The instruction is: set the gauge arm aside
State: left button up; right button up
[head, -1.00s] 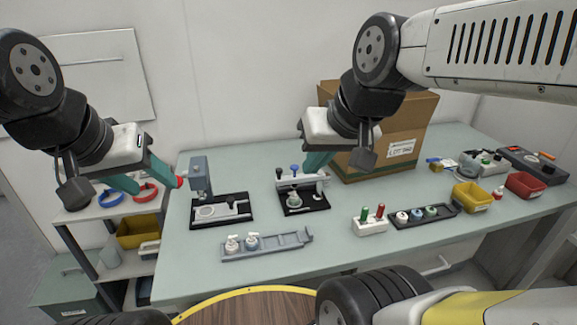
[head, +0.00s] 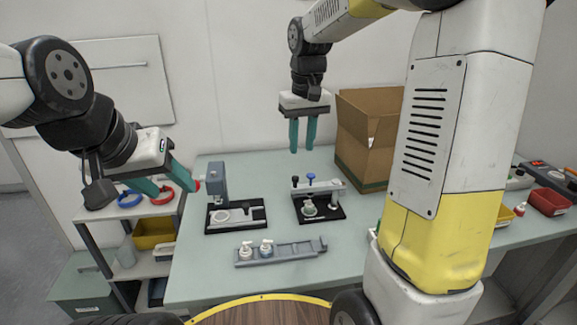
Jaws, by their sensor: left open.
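A grey bar with a black knob and a blue knob, which looks like the gauge arm (head: 328,188), lies across the back of a black fixture base (head: 334,214) in the middle of the bench. A small pale ring part (head: 309,209) sits below it on the base. My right gripper (head: 302,146) hangs above and behind this fixture, fingers pointing down, parted and empty. My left gripper (head: 168,188) is at the left, open and empty, near the red knob of the grey press. It is clear of the gauge arm.
The grey press (head: 217,184) stands left of the fixture. A grey tray (head: 282,254) with two white-topped parts lies in front. A cardboard box (head: 366,150) stands behind right. My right arm hides much of the right bench, where a red bin (head: 549,203) shows.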

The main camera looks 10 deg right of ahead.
aim_at(295, 177)
jog(key=shift+g, duration=0.6)
jog(key=w+f, duration=0.3)
jog(key=shift+w+a+f, duration=0.25)
jog(key=shift+w+a, duration=0.1)
jog(key=shift+w, duration=0.05)
notch_tip(295, 177, down, 8)
jog(key=shift+r, duration=0.1)
grip_shut()
dwell(0.7)
